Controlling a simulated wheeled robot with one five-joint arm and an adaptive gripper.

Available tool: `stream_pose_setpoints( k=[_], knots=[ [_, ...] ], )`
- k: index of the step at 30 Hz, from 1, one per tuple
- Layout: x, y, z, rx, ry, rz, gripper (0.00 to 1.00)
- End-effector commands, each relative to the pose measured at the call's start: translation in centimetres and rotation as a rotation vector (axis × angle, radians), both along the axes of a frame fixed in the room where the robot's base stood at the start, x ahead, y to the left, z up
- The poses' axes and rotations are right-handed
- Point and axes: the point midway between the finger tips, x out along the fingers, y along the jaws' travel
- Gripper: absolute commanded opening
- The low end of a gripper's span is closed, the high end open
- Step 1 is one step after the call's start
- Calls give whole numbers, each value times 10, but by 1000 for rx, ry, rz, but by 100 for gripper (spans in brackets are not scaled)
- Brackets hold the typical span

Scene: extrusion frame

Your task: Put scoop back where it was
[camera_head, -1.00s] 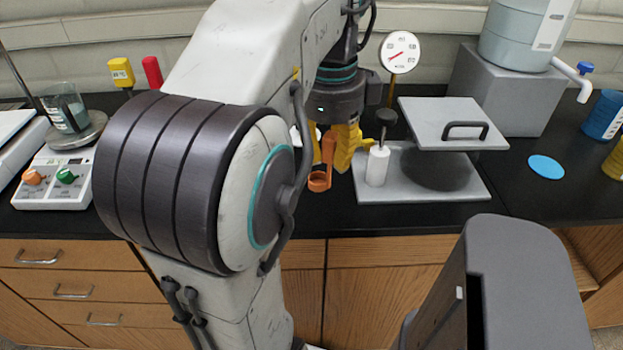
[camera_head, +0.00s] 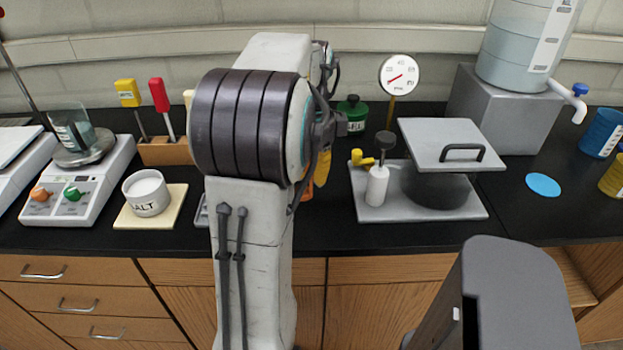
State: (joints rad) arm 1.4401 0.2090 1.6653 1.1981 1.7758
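The orange scoop (camera_head: 308,189) shows only as a small strip beside my arm, low over the bench. My gripper (camera_head: 323,168) is mostly hidden behind my arm; part of a yellow finger shows right against the scoop. One second ago the fingers were visibly around the scoop's handle, and the scoop is still with them. A wooden rack (camera_head: 165,152) at the back left holds tools with a yellow handle (camera_head: 127,92) and a red handle (camera_head: 159,94); a pale handle shows partly behind my arm.
A salt pot (camera_head: 148,192) stands on a pale yellow tile (camera_head: 174,213) left of my arm. A grey item is partly hidden beside it. A stirrer hotplate (camera_head: 102,188) stands further left. A lidded press (camera_head: 440,145) and white bottle (camera_head: 377,187) stand right. A green jar (camera_head: 353,112) is behind.

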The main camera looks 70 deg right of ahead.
Motion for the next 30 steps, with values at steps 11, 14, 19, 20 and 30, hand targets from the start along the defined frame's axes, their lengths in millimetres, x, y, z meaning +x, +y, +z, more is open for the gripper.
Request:
stream_pose_setpoints(
  k=[11,14,19,20,30],
  knots=[
    [0,1,-29,1,0,0,0],
    [0,1,-29,0,0,0,0],
    [0,1,-30,0,0,0,0],
    [0,0,-30,1,0,0,0],
    [0,1,-33,1,0,0,44]
  ],
)
